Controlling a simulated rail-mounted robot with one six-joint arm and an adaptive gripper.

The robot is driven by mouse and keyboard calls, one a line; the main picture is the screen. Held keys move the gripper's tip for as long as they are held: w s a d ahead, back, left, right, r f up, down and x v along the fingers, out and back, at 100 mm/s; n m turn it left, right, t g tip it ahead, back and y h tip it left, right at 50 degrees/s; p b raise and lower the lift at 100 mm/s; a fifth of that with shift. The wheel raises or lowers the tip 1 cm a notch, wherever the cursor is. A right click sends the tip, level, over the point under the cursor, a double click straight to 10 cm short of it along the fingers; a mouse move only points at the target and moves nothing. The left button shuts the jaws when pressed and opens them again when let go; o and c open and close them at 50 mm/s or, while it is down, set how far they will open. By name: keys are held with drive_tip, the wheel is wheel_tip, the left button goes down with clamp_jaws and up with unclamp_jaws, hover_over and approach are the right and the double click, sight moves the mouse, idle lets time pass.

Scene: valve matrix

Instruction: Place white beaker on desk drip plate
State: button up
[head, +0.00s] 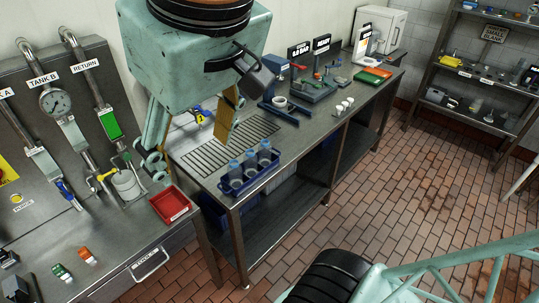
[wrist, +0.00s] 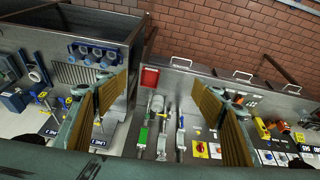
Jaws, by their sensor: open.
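A whitish beaker (head: 127,184) stands upright on the metal bench at the left, below the RETURN pipe. It also shows between my fingers in the wrist view (wrist: 157,103), some distance beyond them. The slatted drip plate (head: 205,160) is set in the top of the desk to the right. It shows in part at the upper left of the wrist view (wrist: 70,73). My gripper (head: 188,155) is open and empty, raised above the gap between bench and desk. Its fingers are wide apart in the wrist view (wrist: 163,100) and cover part of the scene.
A red tray (head: 170,204) lies near the beaker at the bench edge. A blue rack (head: 250,172) with blue-topped vessels stands at the desk's front edge, beside the drip plate. A yellow-handled valve (head: 107,175) is close to the beaker. Another pale vessel (head: 281,103) stands farther back.

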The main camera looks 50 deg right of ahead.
drive_tip(key=s, duration=0.3)
drive_tip(key=s+a+f, duration=0.1)
drive_tip(key=s, duration=0.1)
drive_tip(key=shift+s+a, duration=0.1)
drive_tip(key=shift+s, duration=0.1)
drive_tip(key=shift+w+r, duration=0.1)
